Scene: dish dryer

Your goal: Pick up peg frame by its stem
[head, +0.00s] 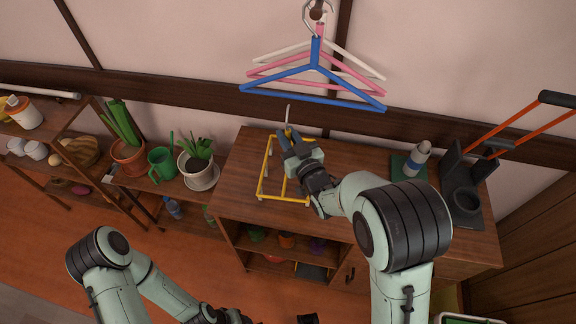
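The peg frame (265,171) is a yellow open frame standing on the wooden cabinet top. Its thin pale stem (289,114) rises at the back, with a yellow part near its foot. My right gripper (288,136) is at the foot of the stem, reaching over the frame from the right. Its two dark fingertips lie around or just in front of the stem and hide part of it. I cannot tell whether they touch or grip it. My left arm is low at the left; its gripper is cut off at the bottom edge and its fingers do not show clearly.
Blue, pink and white hangers (314,87) hang above and behind the frame. A bottle on a green base (412,161) and a dark stand with orange handles (468,188) are at the right. Potted plants (199,166) and a green watering can (162,164) stand at the left.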

